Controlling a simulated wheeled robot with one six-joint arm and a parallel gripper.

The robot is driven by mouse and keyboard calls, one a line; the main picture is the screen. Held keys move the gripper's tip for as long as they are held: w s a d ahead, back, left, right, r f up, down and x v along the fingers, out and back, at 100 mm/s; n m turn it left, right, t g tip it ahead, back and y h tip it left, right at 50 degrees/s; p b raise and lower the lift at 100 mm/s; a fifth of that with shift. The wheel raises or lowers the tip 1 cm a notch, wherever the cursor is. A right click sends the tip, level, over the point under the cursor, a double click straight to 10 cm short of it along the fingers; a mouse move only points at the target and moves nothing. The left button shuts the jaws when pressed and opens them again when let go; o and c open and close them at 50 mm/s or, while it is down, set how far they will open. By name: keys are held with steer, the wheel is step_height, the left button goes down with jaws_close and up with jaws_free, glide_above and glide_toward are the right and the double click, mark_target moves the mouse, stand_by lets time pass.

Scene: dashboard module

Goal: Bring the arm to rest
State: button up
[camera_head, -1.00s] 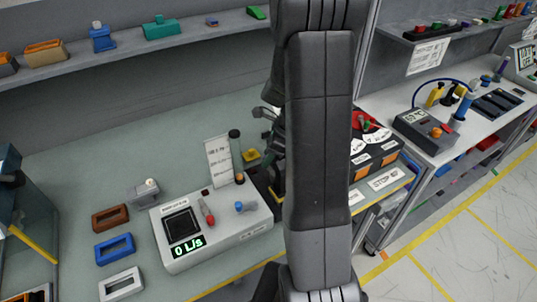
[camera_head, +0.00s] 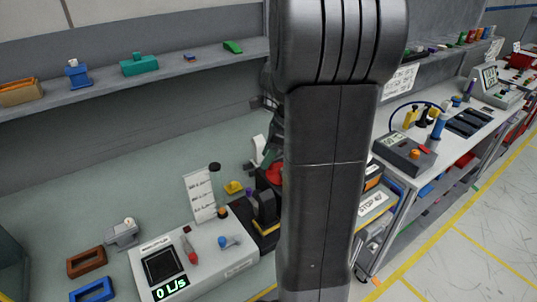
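My arm stands upright across the middle of the head view and fills a tall strip of it. My gripper is not clearly seen; dark parts beside the arm's left edge may belong to it or to the bench, and I cannot tell which. The dashboard module with a flow meter (camera_head: 206,258) sits on the bench left of the arm. Its display reads 0 L/s. It carries a red lever (camera_head: 190,249) and a blue knob (camera_head: 229,241).
A white label card (camera_head: 200,196) stands behind the module. Brown (camera_head: 87,262) and blue (camera_head: 93,290) frames lie on the bench at left. A shelf (camera_head: 215,57) with small parts runs along the back. A second bench (camera_head: 462,148) stands at right. Yellow-lined floor is clear at lower right.

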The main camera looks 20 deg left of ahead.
mark_target(249, 189)
steer(key=shift+r, duration=0.15)
steer(key=p+x, duration=0.1)
steer(key=x, duration=1.2)
steer(key=shift+f, duration=0.4)
steer(key=shift+a, duration=0.1)
